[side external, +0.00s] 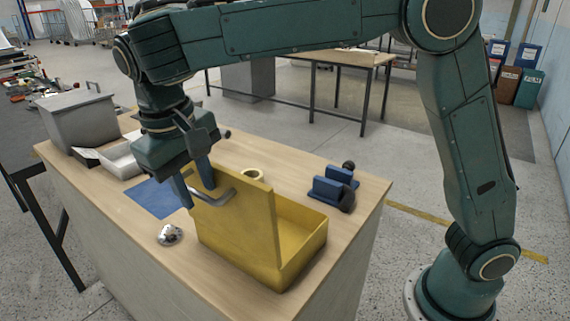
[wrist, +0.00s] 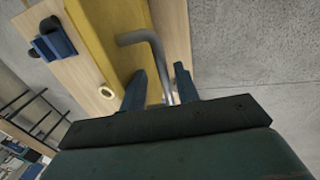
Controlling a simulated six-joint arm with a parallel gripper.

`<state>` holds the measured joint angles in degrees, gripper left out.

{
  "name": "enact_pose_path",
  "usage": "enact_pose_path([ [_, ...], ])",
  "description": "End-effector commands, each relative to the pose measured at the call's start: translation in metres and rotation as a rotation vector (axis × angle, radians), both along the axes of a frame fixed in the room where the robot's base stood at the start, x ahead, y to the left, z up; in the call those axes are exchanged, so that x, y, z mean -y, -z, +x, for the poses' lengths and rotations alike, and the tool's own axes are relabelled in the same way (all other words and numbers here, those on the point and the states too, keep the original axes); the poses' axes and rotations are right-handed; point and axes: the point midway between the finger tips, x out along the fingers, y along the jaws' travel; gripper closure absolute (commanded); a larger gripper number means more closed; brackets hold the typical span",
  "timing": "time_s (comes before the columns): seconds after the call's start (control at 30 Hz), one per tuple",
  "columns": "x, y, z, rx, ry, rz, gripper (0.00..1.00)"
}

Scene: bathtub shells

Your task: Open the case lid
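The yellow case (side external: 305,245) stands at the near right of the workbench, with its open interior showing. Its lid (side external: 240,228) stands about upright on the left side of the case. A grey bent handle (side external: 222,197) sticks out from the lid's outer face near the top. My gripper (side external: 198,196) is at the lid's upper left, by this handle. In the wrist view, the fingers of my gripper (wrist: 158,69) are apart, with the handle (wrist: 156,48) running between them. Gaps show beside the handle, though contact deeper down is hidden. The yellow lid (wrist: 118,30) lies behind the handle there.
A shiny rounded object (side external: 170,235) sits left of the case. A blue mat (side external: 152,199), white tray (side external: 121,161) and grey box (side external: 80,122) lie farther left. A pale ring (side external: 252,174) and blue fixture (side external: 333,188) are behind the case.

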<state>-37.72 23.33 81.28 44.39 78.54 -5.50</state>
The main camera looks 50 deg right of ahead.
Motion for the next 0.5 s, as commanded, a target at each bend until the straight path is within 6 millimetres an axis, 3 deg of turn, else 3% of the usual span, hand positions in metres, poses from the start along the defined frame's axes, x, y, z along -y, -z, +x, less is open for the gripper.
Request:
enact_pose_path([
  [0.5, 0.064, -0.01, 0.0, 0.002, 0.004, 0.001, 0.68],
])
